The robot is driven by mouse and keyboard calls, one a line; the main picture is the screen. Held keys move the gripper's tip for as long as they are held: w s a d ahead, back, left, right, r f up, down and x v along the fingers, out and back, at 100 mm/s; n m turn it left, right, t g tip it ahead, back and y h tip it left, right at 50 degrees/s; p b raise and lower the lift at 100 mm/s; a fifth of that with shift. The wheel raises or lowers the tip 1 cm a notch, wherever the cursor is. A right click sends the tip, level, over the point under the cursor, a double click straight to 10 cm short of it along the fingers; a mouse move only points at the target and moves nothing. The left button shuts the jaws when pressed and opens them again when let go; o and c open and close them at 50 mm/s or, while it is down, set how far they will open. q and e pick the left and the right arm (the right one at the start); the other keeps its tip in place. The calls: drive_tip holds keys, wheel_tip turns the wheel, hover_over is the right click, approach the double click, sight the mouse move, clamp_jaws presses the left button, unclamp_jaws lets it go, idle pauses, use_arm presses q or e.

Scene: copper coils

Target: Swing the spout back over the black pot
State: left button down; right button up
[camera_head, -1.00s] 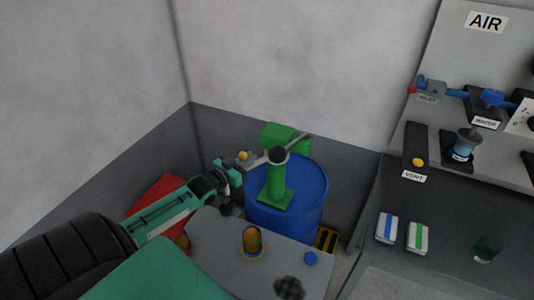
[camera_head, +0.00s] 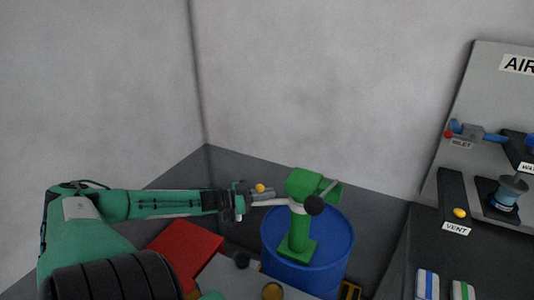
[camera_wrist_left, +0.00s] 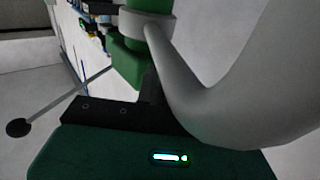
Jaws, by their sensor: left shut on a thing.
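A green hand pump (camera_head: 296,238) stands upright on a blue drum (camera_head: 338,240). Its pale grey spout (camera_head: 281,202) points left from the column. My left gripper (camera_head: 247,200) is shut on the spout near its outer end in the head view. In the left wrist view the thick, curved spout (camera_wrist_left: 215,105) runs from a grey collar on the green column (camera_wrist_left: 135,60), close before the jaws; the fingertips are mostly hidden. My right gripper is not in view.
A brass-coloured pot (camera_head: 273,291) is at the bottom edge, partly cut off. A red box (camera_head: 185,250) lies behind the grey table, below my left arm. A panel with valves and labels (camera_head: 500,110) and a dark bench are on the right. Bare walls enclose the corner.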

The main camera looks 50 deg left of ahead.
use_arm(q)
drive_tip(key=shift+w+a+r, duration=0.1)
drive_tip(key=shift+w+r, duration=0.1)
drive_tip(key=shift+r, duration=0.25)
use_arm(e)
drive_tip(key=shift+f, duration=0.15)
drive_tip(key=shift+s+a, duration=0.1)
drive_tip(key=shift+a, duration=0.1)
use_arm(q)
drive_tip(key=c, duration=1.5)
unclamp_jaws()
drive_tip(key=shift+w+a+f, duration=0.1)
drive_tip(key=shift+a, duration=0.05)
drive_tip(key=shift+o, duration=0.2)
drive_tip(key=shift+s+d, duration=0.25)
drive_tip(key=shift+s+a+f, duration=0.2)
drive_tip(key=shift+s+a, duration=0.05)
drive_tip(key=shift+s, duration=0.05)
drive_tip(key=p+v, duration=0.3)
drive_tip(key=v, duration=1)
drive_tip(key=shift+r, duration=0.2)
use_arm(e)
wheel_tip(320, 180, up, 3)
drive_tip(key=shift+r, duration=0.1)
use_arm(q)
drive_tip(key=shift+a, duration=0.15)
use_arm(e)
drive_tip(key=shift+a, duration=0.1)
